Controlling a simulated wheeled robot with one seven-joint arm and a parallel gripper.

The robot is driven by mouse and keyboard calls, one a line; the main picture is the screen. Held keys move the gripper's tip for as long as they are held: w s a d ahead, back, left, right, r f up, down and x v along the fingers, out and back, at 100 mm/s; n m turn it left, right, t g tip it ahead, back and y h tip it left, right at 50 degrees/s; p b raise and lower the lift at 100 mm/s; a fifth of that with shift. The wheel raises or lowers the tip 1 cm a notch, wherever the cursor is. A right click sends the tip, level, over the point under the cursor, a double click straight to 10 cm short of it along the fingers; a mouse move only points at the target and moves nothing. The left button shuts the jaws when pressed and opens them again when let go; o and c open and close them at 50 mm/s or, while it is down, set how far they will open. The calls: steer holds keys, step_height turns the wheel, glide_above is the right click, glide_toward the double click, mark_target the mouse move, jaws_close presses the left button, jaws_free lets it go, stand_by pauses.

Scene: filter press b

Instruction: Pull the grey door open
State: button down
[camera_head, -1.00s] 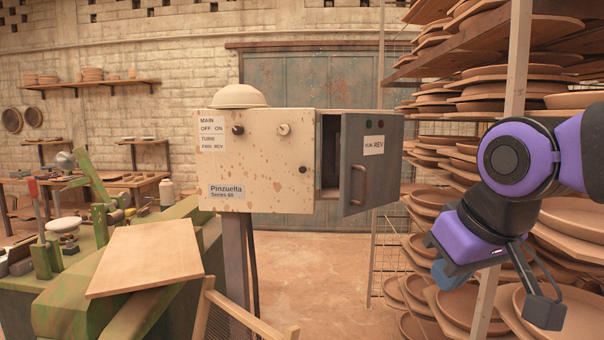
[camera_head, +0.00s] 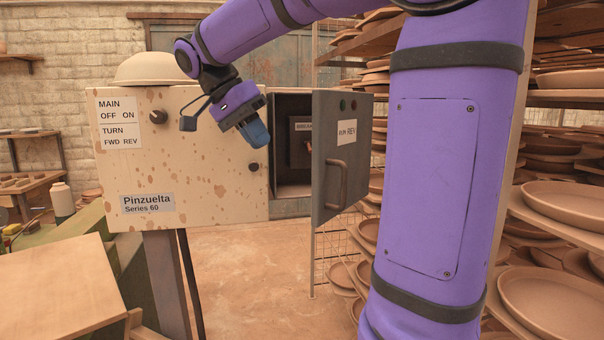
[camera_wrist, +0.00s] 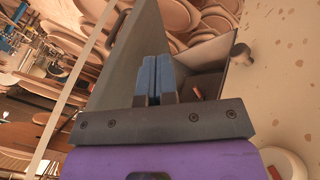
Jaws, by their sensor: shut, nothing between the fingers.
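The grey door (camera_head: 330,198) on the right part of the control box stands ajar, its left edge swung out. It has a curved pull handle (camera_head: 335,184), a white label and two round lights. My gripper (camera_head: 256,136) is shut and empty, in front of the box beside the opening, left of the door's free edge. In the wrist view the shut blue fingers (camera_wrist: 155,68) point toward the opening, with the grey door (camera_wrist: 126,66) along their left. I cannot tell whether they touch the door.
The beige control box (camera_head: 215,190) has a knob (camera_head: 158,117) and carries a domed cover. A dark inner switch box (camera_head: 298,152) sits inside the opening. Racks of clay plates (camera_head: 555,215) stand close on the right. A wooden board (camera_head: 62,288) lies front left.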

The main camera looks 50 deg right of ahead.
steer(key=s+d+f+m, duration=0.1)
steer(key=s+d+f, duration=0.3)
steer(key=s+f, duration=0.2)
steer(key=shift+s+d+f+m+g, duration=0.3)
steer(key=shift+s+d+f+g, duration=0.1)
steer(key=shift+f, duration=0.1)
stand_by(0.3)
stand_by(0.3)
